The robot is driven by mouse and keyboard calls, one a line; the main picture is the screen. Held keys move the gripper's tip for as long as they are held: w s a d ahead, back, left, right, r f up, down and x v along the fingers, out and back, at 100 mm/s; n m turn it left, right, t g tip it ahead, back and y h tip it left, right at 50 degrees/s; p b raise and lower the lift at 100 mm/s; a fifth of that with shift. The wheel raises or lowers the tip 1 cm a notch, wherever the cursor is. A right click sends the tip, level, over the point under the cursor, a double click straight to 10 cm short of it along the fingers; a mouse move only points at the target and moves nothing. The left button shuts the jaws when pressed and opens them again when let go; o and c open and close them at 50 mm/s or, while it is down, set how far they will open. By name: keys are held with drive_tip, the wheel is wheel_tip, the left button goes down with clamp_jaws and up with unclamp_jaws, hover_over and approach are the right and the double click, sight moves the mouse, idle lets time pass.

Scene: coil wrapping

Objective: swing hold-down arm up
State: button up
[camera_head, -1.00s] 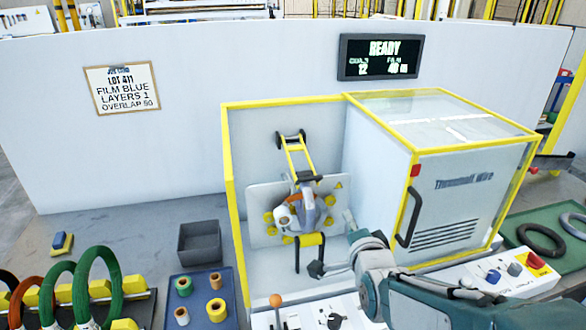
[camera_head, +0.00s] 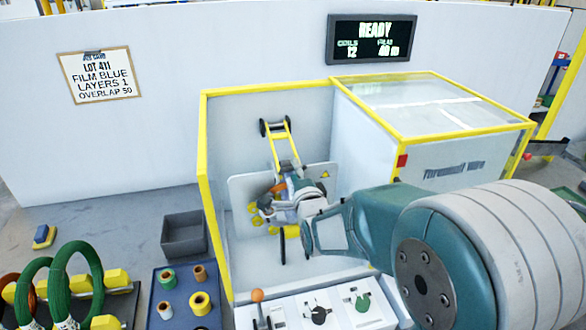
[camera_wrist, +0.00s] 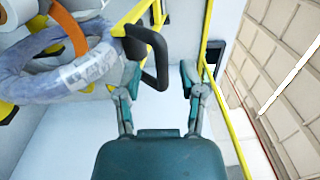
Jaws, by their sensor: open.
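The hold-down arm (camera_head: 284,146) is a yellow two-bar frame with black round ends, upright against the back wall of the wrapping machine above the coil. In the wrist view, yellow bars and a black looped handle (camera_wrist: 158,62) show ahead of my gripper (camera_wrist: 160,78). The gripper's two fingers are apart, and the handle's lower end appears between them. I cannot tell whether they touch. A greyish wrapped coil (camera_wrist: 85,72) with an orange band lies left of the fingers. In the head view, my arm partly covers the coil area.
The yellow-edged machine housing (camera_head: 203,150) surrounds the work area, with a glazed cabinet at right. A control panel (camera_head: 292,312) with knobs and an orange-tipped lever lies in front. A grey bin (camera_head: 184,236), a blue tray of rolls (camera_head: 160,288) and green coils (camera_head: 95,280) stand at left.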

drive_tip(key=shift+x, duration=0.8)
drive_tip(key=shift+w+a, duration=0.1)
drive_tip(key=shift+a, duration=0.15)
clamp_jaws()
drive_tip(key=shift+d, duration=0.1)
drive_tip(key=shift+r, duration=0.45)
